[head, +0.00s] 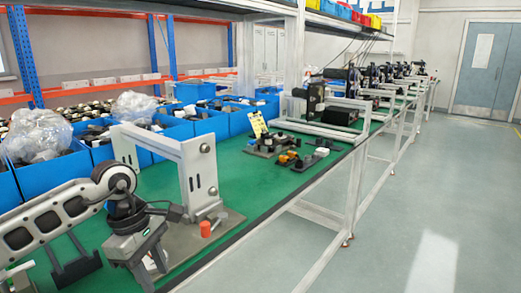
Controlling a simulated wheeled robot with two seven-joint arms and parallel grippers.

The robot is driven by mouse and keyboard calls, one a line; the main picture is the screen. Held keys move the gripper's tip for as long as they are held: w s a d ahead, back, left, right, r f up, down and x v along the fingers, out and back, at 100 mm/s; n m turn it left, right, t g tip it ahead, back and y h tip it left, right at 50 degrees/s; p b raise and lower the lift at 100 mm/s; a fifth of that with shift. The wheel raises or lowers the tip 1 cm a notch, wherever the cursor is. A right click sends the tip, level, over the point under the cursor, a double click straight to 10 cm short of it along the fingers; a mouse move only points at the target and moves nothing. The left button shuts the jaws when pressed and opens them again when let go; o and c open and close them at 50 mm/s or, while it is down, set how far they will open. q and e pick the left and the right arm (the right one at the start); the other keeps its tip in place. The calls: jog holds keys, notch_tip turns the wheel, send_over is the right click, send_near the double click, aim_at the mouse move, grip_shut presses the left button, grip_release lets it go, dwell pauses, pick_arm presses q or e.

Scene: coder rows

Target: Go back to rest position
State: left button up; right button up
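My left arm comes in from the lower left, and its gripper (148,268) points down over the near end of the green bench. It is close to a grey metal frame (190,165) on a base plate. An orange-red knob (205,229) stands on that plate, right of the gripper. The fingertips are small and partly hidden at the bottom of the head view, so I cannot tell how far apart they are. I see no object clearly held. My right gripper is not in view.
The green bench (240,185) runs away to the right. Blue bins (52,181) with parts and plastic bags line its back. Small devices (268,142) and a yellow tag stand mid-bench. Open grey floor (400,210) lies on the right, with a blue double door (485,70) beyond.

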pick_arm(q)
jog(key=s+d+f+n+g+h, duration=0.1)
jog(key=s+d+h, duration=0.3)
jog(key=d, duration=0.4)
jog(key=s+d+f+n+g+h, duration=0.1)
jog(key=s+d+n+h, duration=0.15)
jog(key=d+h, duration=0.45)
jog(key=s+d+r+n+t+h, duration=0.3)
jog(key=d+r+n+t+h, duration=0.4)
jog(key=n, duration=0.6)
jog(key=w+a+f+n+t+y, duration=0.2)
jog(key=a+f+n+t+y, duration=0.3)
jog(key=n, duration=0.7)
jog(key=w+a+f+n+t+y, duration=0.1)
jog(key=a+f+n+t+y, duration=0.3)
jog(key=n+t, duration=0.6)
jog(key=s+a+f+n+g+y, duration=0.3)
jog(key=s+f+n+g+y, duration=0.1)
jog(key=f+n, duration=0.3)
jog(key=s+a+f+n+g+y, duration=0.3)
jog(key=s+f+n+g+y, duration=0.1)
jog(key=s+f+n, duration=0.3)
jog(key=shift+s+a+f+n+g, duration=0.25)
jog(key=shift+n+g, duration=0.25)
jog(key=shift+n, duration=0.55)
jog(key=shift+w+r, duration=0.1)
